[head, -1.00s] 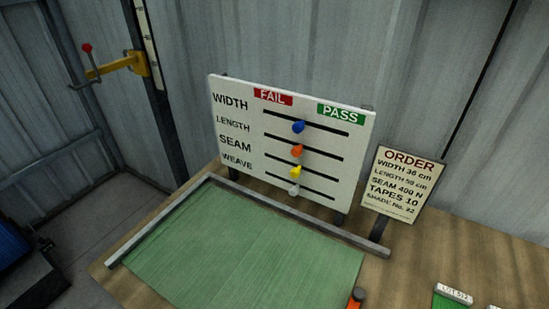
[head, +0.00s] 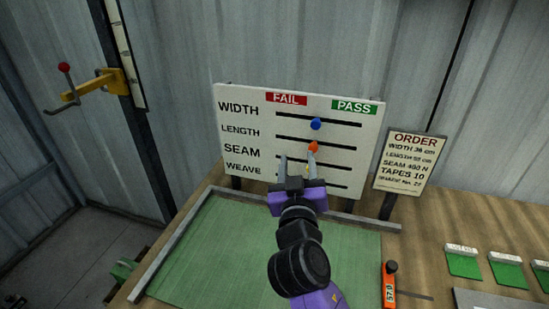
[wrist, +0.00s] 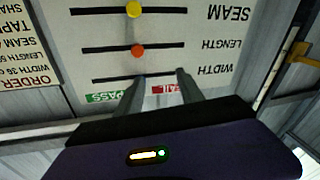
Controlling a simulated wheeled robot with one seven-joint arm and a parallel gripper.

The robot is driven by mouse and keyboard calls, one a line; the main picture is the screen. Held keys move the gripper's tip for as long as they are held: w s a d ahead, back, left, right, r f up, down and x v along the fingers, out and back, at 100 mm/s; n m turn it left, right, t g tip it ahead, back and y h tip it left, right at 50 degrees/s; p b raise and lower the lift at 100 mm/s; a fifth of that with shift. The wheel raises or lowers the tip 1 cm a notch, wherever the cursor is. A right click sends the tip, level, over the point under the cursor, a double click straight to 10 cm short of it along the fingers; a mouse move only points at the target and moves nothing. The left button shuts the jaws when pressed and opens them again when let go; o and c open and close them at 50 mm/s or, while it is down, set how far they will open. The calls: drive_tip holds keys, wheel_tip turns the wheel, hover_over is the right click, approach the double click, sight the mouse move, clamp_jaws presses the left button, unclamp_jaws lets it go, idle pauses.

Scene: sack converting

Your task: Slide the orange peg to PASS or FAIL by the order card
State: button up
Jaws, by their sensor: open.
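The white board (head: 240,145) has rows WIDTH, LENGTH, SEAM and WEAVE, with FAIL (head: 287,98) at top left and PASS (head: 354,106) at top right. The orange peg (head: 313,147) is near the middle of the LENGTH slot; it also shows in the wrist view (wrist: 138,50). The order card (head: 407,165) stands right of the board; it lists width, length, seam 400 N and tapes 10, with some digits blurred. My gripper (head: 297,160) is open and empty in front of the board. One finger tip appears close to the orange peg; contact cannot be told.
The blue peg (head: 316,123) is mid-slot in the WIDTH row. The yellow peg (wrist: 134,9) is in the SEAM row, mostly behind my gripper in the head view. A green sheet (head: 220,250) lies below. An orange gauge reading 57.0 (head: 389,285) and green samples (head: 463,264) are at right.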

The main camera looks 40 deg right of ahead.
sight(313, 149)
drive_tip(key=d+m+g, duration=0.1)
drive_tip(key=d, duration=0.1)
drive_tip(key=w+d+f+m+g+h+p, duration=0.1)
drive_tip(key=d, duration=0.1)
drive_tip(key=w+d+f+p, duration=0.1)
drive_tip(key=d, duration=0.1)
drive_tip(key=shift+w+d+m+g+h, duration=0.1)
drive_tip(key=shift+d+m+g+h, duration=0.1)
drive_tip(key=shift+m+g+h, duration=0.2)
drive_tip(key=shift+p+x, duration=0.3)
drive_tip(key=shift+x, duration=0.5)
drive_tip(key=shift+f, duration=0.1)
drive_tip(key=shift+c, duration=0.5)
clamp_jaws()
drive_tip(key=shift+a, duration=0.1)
